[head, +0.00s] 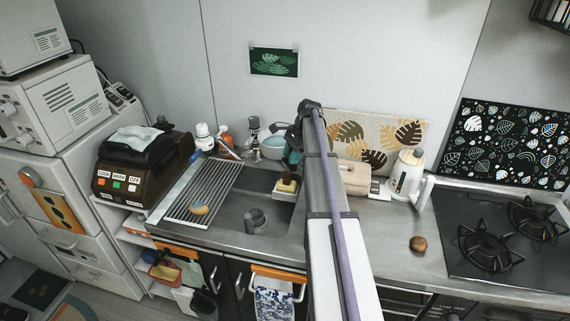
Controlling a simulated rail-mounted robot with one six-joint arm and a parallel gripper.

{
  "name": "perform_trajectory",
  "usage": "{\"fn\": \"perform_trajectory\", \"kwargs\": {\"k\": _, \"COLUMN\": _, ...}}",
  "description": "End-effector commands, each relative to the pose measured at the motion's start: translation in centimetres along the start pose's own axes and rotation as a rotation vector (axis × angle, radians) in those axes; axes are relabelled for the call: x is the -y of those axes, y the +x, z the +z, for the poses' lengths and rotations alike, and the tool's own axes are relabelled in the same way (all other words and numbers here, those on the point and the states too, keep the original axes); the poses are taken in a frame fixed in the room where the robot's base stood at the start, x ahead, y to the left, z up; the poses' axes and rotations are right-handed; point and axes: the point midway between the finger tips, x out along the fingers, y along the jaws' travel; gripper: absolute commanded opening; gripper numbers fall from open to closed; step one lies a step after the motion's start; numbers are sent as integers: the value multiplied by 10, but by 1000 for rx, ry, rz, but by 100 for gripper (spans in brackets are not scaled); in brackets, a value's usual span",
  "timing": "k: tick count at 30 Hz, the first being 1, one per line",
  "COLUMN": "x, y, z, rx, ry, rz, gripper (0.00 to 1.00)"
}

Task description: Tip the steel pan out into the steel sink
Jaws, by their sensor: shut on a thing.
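The steel pan (273,148) shows as a small round, pale bluish-grey vessel at the back of the counter, behind the sink. It looks about level; what is in it is too small to tell. My gripper (290,138) is at the pan's right side and shut on it. My arm hides part of the gripper, and the fingertips are hard to make out. The steel sink (233,216) is set in the counter in front of the pan, to the left of my arm. A grey cup-like thing (256,221) is at the sink.
A drainer rack (203,193) covers the sink's left side, with a yellow-and-blue item on it. A tap (254,134) and bottles stand behind. A yellow sponge (287,185) sits on a white dish beside my arm. A kettle (407,175) and hob (498,243) are right.

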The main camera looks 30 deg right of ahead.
Motion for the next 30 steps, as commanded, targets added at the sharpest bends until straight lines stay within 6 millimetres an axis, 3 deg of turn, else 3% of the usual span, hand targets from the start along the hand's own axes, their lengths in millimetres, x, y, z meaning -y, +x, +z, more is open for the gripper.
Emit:
{"fn": "perform_trajectory", "kwargs": {"k": 10, "x": -2, "y": 2, "z": 2, "rx": -7, "ry": -64, "rz": 13, "gripper": 0}}
{"fn": "perform_trajectory", "kwargs": {"k": 19, "x": -4, "y": 24, "z": 12, "rx": -151, "ry": -65, "rz": 9, "gripper": 0}}
{"fn": "perform_trajectory", "kwargs": {"k": 30, "x": -2, "y": 21, "z": 11, "rx": -151, "ry": -62, "rz": 8, "gripper": 0}}
